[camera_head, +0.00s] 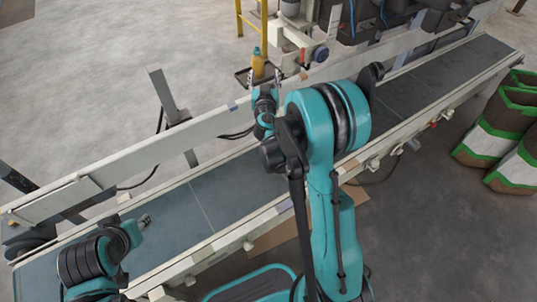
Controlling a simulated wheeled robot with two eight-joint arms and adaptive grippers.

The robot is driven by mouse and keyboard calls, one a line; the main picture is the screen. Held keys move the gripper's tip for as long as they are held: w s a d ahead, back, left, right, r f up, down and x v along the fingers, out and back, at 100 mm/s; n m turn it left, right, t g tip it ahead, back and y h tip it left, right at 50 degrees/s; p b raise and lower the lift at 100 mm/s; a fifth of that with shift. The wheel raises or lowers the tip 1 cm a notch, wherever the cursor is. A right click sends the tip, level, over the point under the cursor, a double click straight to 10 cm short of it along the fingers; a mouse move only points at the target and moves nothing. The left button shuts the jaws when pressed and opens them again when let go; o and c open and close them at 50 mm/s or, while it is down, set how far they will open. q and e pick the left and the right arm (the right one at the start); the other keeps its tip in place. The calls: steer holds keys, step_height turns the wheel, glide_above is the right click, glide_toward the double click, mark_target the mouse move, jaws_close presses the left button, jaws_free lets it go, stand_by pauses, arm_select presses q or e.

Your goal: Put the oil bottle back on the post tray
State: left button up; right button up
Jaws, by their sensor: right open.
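The oil bottle (257,64) is yellow with a teal cap and stands upright at the small dark post tray (241,76), beyond the conveyor's far rail. Its lower part is hidden by my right gripper, so its contact with the tray cannot be seen. My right gripper (264,78) is open, its two fingers pointing up on either side of the bottle's lower part in the picture. Whether they touch it cannot be told. My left gripper (146,220) is low at the left over the conveyor, away from the bottle; its jaws are too small to read.
The conveyor (190,205) runs diagonally, its belt bare, with a pale far rail (165,140). A yellow frame (240,18) and machinery (380,18) stand behind. Green, white and brown bags (500,125) are at the right. Open floor lies at the upper left.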

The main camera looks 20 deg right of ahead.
steer(key=s+a+r+g, duration=0.1)
steer(key=s+r+g, duration=0.35)
steer(key=s, duration=0.85)
steer(key=s+a+f+n+g+y, duration=0.2)
steer(key=s+a, duration=0.4)
steer(key=s, duration=0.5)
steer(key=s+a+f+n+g+y, duration=0.2)
steer(key=s+a+f+y, duration=0.2)
steer(key=s+a, duration=0.3)
steer(key=s, duration=0.4)
steer(key=shift+f+y, duration=0.3)
steer(key=shift+y, duration=0.1)
steer(key=shift+w+g, duration=0.1)
steer(key=shift+g, duration=0.15)
